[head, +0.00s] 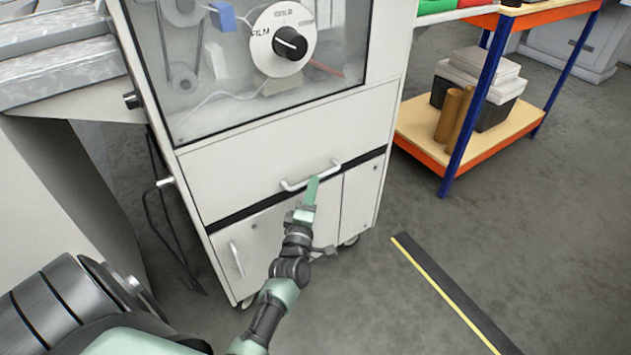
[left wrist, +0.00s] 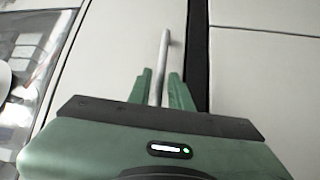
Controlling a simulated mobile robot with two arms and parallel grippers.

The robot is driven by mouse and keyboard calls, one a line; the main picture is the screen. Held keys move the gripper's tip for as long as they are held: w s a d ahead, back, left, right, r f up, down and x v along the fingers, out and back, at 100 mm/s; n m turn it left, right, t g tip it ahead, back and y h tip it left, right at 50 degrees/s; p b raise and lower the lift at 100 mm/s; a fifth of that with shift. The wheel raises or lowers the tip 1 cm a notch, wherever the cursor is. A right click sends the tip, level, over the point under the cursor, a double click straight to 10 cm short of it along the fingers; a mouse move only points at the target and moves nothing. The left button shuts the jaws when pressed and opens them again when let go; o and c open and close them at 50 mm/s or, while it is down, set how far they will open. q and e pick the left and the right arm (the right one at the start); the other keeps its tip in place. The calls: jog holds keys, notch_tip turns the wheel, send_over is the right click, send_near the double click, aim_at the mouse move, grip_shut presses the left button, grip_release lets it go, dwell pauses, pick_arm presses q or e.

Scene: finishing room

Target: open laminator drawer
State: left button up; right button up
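The laminator drawer (head: 240,166) is the wide pale front below the machine's window in the head view, and it looks shut and flush. Its white bar handle (head: 325,170) runs along the lower part of the front. My left gripper (head: 312,184) is at the handle's middle. In the left wrist view the handle (left wrist: 164,46) passes between the two green fingers of my left gripper (left wrist: 160,80), which stand apart with small gaps beside the bar. The fingers hide part of the handle in the head view. My right gripper is not in view.
Below the drawer are a dark gap and cabinet doors, the left one with its own handle (head: 236,258). A shelf trolley (head: 428,140) with blue posts stands at the right. A black and yellow floor strip (head: 440,282) lies in front. The floor between is clear.

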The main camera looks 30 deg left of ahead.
pick_arm(q)
jog(key=shift+x, duration=1.9)
grip_shut()
jog(key=shift+f, duration=0.15)
